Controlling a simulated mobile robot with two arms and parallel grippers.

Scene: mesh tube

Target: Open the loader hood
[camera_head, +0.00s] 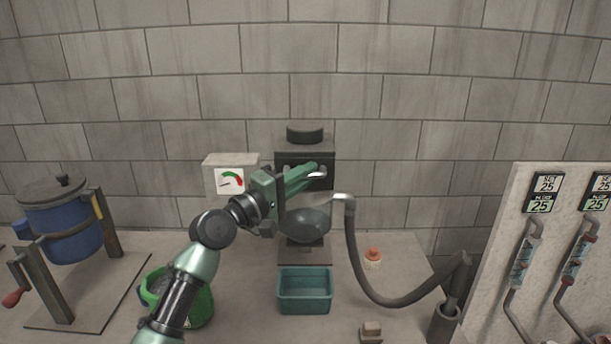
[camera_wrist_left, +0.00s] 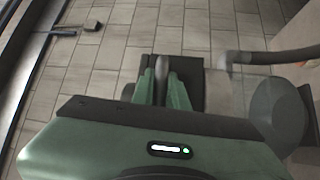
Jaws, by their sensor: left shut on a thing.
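The loader (camera_head: 304,158) stands against the back wall at the middle of the bench, a dark body with a black round cap and a rounded grey bowl-like part (camera_head: 306,224) in front. A grey hose joins its right side. My left gripper (camera_head: 317,172) is in front of the loader's upper part, shut on a pale bar-like handle; the fingers (camera_wrist_left: 163,88) also close around this pale handle (camera_wrist_left: 162,64) in the left wrist view. My gripper and wrist hide part of the loader, so I cannot tell how far the hood stands open. My right gripper is not in view.
A teal bin (camera_head: 304,291) sits below the loader. A green bucket (camera_head: 190,300) is partly behind my left arm. A blue drum (camera_head: 72,232) on a stand is at left. The hose (camera_head: 375,288) curves right, near an orange-capped bottle (camera_head: 373,258). A gauge panel (camera_head: 545,240) stands at right.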

